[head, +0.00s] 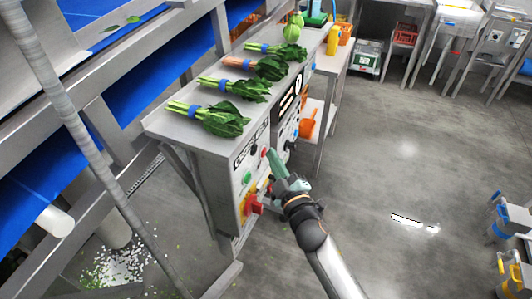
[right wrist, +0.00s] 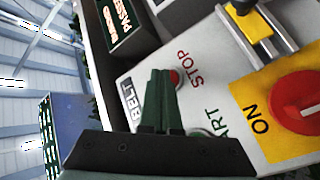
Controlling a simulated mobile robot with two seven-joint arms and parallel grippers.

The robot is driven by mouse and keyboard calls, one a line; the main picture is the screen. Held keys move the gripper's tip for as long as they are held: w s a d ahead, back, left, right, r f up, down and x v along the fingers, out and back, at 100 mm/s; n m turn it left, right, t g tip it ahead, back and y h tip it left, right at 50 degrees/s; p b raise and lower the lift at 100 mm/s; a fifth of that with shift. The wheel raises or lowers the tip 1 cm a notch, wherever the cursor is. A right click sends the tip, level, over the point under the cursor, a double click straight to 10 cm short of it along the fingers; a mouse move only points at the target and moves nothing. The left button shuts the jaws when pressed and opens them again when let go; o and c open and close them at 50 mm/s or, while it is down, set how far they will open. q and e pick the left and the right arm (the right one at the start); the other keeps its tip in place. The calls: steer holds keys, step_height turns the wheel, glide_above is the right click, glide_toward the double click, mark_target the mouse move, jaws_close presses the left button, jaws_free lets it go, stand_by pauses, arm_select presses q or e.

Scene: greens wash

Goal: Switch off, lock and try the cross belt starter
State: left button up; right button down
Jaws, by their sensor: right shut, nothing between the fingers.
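The starter box (head: 235,185) is a grey panel on the end of the steel bench. Its red rotary switch (right wrist: 305,105) sits on a yellow plate (right wrist: 260,118) marked ON; I cannot surely read its handle position. The red STOP button (right wrist: 175,78) is partly hidden behind my fingers, and the START button (right wrist: 203,132) is mostly covered. My right gripper (right wrist: 160,73) is shut and empty, its tips over the panel beside STOP; I cannot tell whether they touch it. In the head view the right gripper (head: 270,156) is at the panel's upper right. The left gripper is out of view.
A yellow and black item (right wrist: 250,22) sits in a metal holder above the switch. Several banded greens bunches (head: 228,88) lie on the bench top. Another control panel (head: 285,115) stands beyond the starter. The floor to the right (head: 400,170) is mostly clear.

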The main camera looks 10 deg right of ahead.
steer(key=shift+r, duration=0.1)
stand_by(0.4)
steer(key=shift+s+d+p, duration=0.3)
steer(key=shift+s+d, duration=0.15)
steer(key=shift+d, duration=0.15)
steer(key=s+d, duration=0.1)
steer(key=s+d+p, duration=0.1)
steer(key=d, duration=0.2)
steer(key=shift+s+d, duration=0.1)
steer(key=shift+s, duration=0.3)
stand_by(0.5)
